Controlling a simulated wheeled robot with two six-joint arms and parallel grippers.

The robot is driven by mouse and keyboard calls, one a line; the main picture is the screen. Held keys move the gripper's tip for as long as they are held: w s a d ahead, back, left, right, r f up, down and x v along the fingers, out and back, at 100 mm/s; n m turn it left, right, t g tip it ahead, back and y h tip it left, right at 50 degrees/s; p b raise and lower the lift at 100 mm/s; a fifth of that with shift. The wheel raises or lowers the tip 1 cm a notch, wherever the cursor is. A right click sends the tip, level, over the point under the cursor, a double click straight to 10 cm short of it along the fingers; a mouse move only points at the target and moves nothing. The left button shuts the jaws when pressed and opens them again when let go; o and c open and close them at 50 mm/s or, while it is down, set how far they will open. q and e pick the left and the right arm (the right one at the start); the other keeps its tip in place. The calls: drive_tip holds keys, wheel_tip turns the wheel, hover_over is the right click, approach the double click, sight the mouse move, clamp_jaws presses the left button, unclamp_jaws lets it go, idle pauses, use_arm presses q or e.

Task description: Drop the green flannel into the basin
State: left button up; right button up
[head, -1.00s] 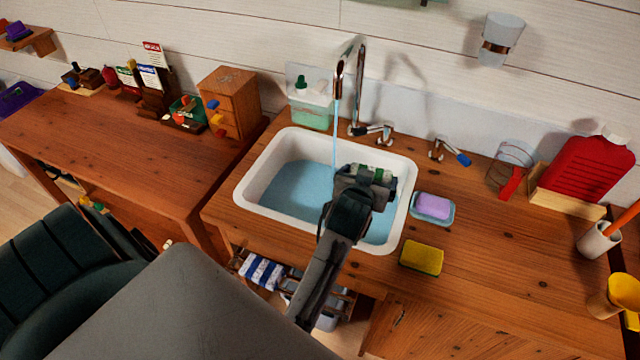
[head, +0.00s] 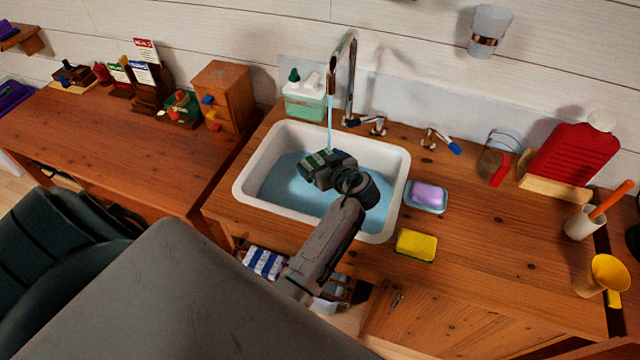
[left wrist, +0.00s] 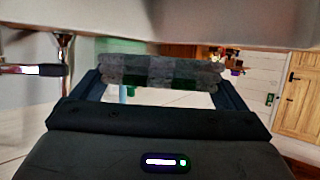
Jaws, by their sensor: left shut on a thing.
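The white basin (head: 256,162) is set in the wooden counter and holds blue water (head: 282,186). My left gripper (head: 322,168) is over the basin, close to the running stream of water. It is shut on the green flannel, a folded green and grey checked cloth (head: 316,160). In the left wrist view the flannel (left wrist: 160,72) spans the space between the two fingers. Much of it is hidden by the gripper in the head view. My right gripper is out of view.
The tap (head: 351,75) runs into the basin. A soap dish with purple soap (head: 425,193) and a yellow sponge (head: 416,245) lie to the right. A soap bottle (head: 305,98) stands behind. The counter's middle right is clear.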

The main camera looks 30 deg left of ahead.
use_arm(q)
wheel_tip(320, 180, down, 3)
drive_tip(key=shift+r+b, duration=0.2)
drive_tip(key=shift+b, duration=0.3)
drive_tip(key=shift+f, duration=0.55)
drive_tip(key=o, duration=0.6)
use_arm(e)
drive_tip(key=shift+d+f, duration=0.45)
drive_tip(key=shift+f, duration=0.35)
